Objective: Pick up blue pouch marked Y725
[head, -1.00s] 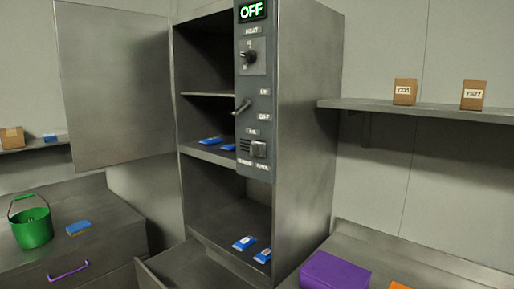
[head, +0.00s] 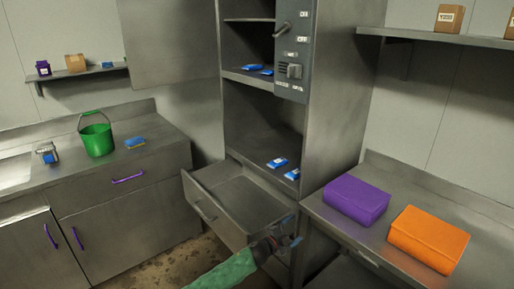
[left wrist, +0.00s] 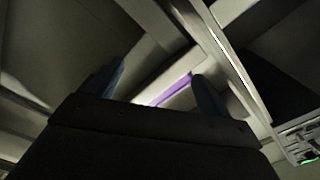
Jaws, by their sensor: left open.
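Two small blue pouches with white labels lie on the autoclave's lower deck, the left one (head: 277,162) and the right one (head: 292,174). Two more blue pouches lie on its middle shelf, the left one (head: 252,67) and the right one (head: 267,71). The markings are too small to read, so I cannot tell which is Y725. My left gripper (head: 294,230) is open and empty, in front of and below the lower deck, beside the open drawer. Its two fingers also show in the left wrist view (left wrist: 157,88), with no pouch between them. My right gripper is not in view.
The open drawer (head: 205,207) juts out below the autoclave (head: 335,100). A purple box (head: 357,199) and an orange box (head: 428,238) stand on the right counter. A green bucket (head: 96,139) and a blue-yellow item (head: 135,143) stand on the left counter.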

